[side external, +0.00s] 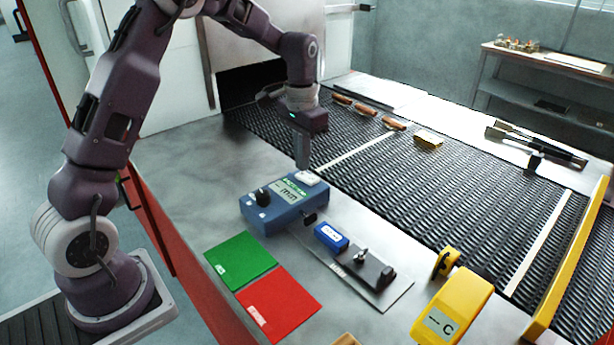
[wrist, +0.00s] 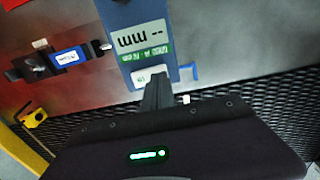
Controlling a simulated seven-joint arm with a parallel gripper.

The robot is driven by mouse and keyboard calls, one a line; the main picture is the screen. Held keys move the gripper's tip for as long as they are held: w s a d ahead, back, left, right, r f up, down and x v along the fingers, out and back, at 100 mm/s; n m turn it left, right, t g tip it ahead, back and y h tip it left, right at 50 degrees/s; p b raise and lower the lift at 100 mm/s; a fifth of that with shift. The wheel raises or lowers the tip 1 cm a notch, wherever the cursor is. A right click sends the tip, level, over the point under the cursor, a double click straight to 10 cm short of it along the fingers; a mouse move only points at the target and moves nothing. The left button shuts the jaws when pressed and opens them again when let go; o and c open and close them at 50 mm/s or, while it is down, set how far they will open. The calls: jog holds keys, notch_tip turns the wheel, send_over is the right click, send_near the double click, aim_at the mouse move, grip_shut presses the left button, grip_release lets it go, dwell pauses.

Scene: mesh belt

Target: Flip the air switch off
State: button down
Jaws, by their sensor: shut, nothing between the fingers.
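A small silver-tipped lever (side external: 361,256) stands on a black base on a metal plate; it also shows in the wrist view (wrist: 40,44). Beside it is a blue block (side external: 331,237) with a white label, also in the wrist view (wrist: 67,57). Which of these is the air switch I cannot tell; the labels are too small to read. A blue box with a display (side external: 268,214) has a black knob and a white piece at its far end; it also shows in the wrist view (wrist: 115,12). My gripper (side external: 303,166) is shut and empty, pointing down by that far end.
Green (side external: 240,260) and red (side external: 280,305) pads lie in front of the blue box. A yellow device (side external: 453,308) stands at the front right. Bare metal table surrounds the switch plate.

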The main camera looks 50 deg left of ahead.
aim_at(302, 175)
notch_tip(302, 175, up, 6)
jog(key=shift+f, duration=0.1)
dwell(0.4)
jog(key=s+d+r+t, duration=0.2)
jog(key=s+d+r, duration=0.4)
jog(key=s+r, duration=0.45)
jog(key=s+d+f+t, duration=0.1)
jog(key=s+d, duration=0.1)
jog(key=s, duration=0.7)
jog(key=s+d+f+t, duration=0.2)
jog(key=s, duration=0.7)
jog(key=shift+d+t, duration=0.15)
jog(key=shift+t, duration=0.15)
